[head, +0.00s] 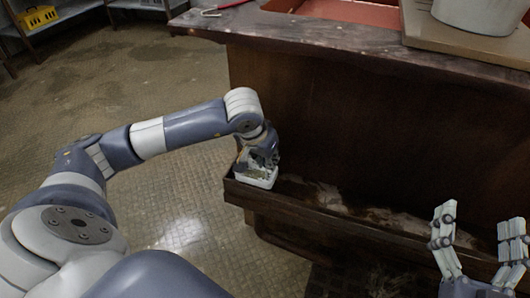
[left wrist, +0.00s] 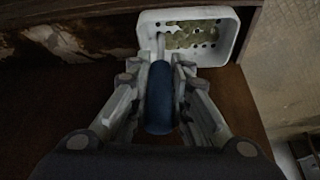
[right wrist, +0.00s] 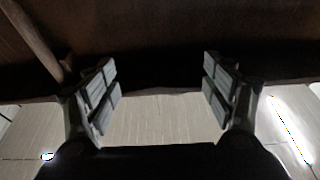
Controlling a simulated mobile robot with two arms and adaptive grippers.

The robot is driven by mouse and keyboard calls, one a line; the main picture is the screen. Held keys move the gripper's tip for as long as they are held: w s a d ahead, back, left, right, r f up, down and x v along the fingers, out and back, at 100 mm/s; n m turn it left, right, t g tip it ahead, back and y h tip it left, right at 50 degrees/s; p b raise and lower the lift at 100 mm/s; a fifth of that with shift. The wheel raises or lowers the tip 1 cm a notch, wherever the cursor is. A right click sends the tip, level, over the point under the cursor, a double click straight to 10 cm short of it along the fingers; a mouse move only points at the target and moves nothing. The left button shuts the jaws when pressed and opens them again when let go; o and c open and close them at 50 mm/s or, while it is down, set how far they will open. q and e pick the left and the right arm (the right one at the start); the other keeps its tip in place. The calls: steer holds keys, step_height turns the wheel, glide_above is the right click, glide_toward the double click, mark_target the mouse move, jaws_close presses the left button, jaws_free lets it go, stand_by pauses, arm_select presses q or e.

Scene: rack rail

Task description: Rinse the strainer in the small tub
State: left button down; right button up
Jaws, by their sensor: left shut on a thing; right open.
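The small white tub (head: 262,182) sits on the left end of a low ledge in the head view. It also shows at the top of the left wrist view (left wrist: 234,48). My left gripper (head: 262,160) is just above the tub, its fingers (left wrist: 160,75) shut on the strainer's blue handle (left wrist: 158,100). The strainer's perforated head (left wrist: 190,36) appears inside the tub, over a greenish-brown patch; whether it touches the bottom I cannot tell. My right gripper (head: 480,240) is open and empty at the lower right, and open in the right wrist view (right wrist: 160,88).
The dark wooden ledge (head: 325,208) runs right from the tub, with pale worn patches. Above it stands a counter (head: 330,45) with a red-handled tool (head: 226,7) and a pale bucket (head: 475,12). A yellow basket (head: 40,18) is on a far shelf. The floor at left is open.

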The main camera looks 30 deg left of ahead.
arm_select(q)
steer(key=s+d+r+p, duration=0.2)
steer(key=s+d+r, duration=0.2)
steer(key=s+d, duration=0.4)
steer(key=shift+s+d+r, duration=0.2)
steer(key=shift+s+d, duration=0.1)
steer(key=shift+s, duration=0.55)
arm_select(e)
step_height(320, 180, down, 12)
steer(key=s+d+g+h, duration=0.1)
steer(key=d+g+h, duration=0.1)
steer(key=g, duration=0.5)
steer(key=shift+f, duration=0.25)
steer(key=shift+s, duration=0.1)
